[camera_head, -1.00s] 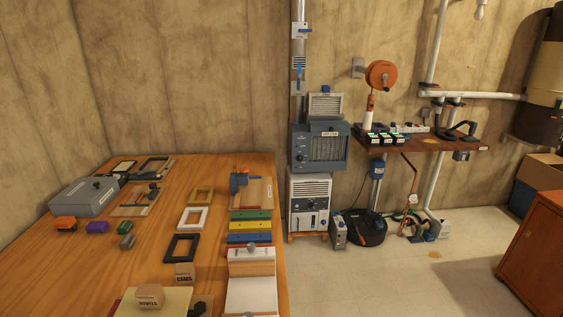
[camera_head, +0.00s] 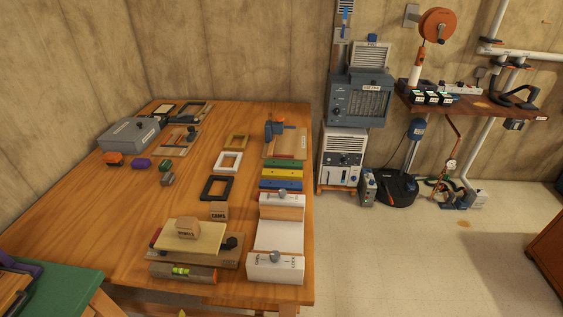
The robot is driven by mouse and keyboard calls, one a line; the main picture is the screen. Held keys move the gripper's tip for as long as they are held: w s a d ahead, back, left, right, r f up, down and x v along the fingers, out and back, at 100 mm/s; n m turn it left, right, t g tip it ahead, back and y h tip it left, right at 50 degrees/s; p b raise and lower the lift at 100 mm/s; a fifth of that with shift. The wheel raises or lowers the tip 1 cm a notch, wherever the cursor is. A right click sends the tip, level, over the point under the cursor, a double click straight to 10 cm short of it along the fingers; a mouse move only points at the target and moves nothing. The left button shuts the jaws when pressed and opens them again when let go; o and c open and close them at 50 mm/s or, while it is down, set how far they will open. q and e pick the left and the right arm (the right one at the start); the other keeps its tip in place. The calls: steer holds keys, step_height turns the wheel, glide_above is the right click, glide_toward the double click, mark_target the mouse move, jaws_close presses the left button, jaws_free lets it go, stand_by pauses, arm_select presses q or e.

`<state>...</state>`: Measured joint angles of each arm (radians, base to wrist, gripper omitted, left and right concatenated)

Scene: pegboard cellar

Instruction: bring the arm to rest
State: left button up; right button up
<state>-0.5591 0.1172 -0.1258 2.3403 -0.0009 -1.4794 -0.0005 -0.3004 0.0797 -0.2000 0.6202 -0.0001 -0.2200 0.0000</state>
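Neither of my grippers nor my arms shows in the head view. The wooden workbench (camera_head: 120,213) fills the left and middle of the view. On it are a grey box (camera_head: 131,134) at the back left, and a gold, a white (camera_head: 228,162) and a black frame (camera_head: 216,188) in a row. A wooden block marked CAMS (camera_head: 219,210) stands in front of the black frame. Another labelled wooden block (camera_head: 187,229) sits on a pale yellow board (camera_head: 203,238) near the front edge.
Green, yellow and blue strips (camera_head: 282,173) and a white lock board (camera_head: 276,268) line the bench's right side. A green-topped surface (camera_head: 50,285) is at lower left. Grey machines (camera_head: 358,100) and a wall shelf (camera_head: 475,104) stand beyond. Open floor lies right of the bench.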

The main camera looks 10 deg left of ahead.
arm_select(q)
steer(key=s+d+f+g+h, duration=0.1)
steer(key=s+d+f, duration=0.1)
steer(key=f, duration=0.8)
steer(key=s+d+f+g+h, duration=0.1)
steer(key=s+f, duration=0.1)
steer(key=f, duration=0.8)
steer(key=s+d+f+g+h, duration=0.1)
steer(key=s+d+f, duration=0.1)
steer(key=f, duration=0.8)
steer(key=s+f+n+g+h, duration=0.1)
steer(key=s+f+n+g, duration=0.1)
steer(key=s+f, duration=1.4)
steer(key=s+n, duration=0.1)
steer(key=s, duration=0.1)
steer(key=shift+s+f, duration=0.15)
steer(key=shift+s, duration=0.15)
steer(key=shift+a, duration=0.1)
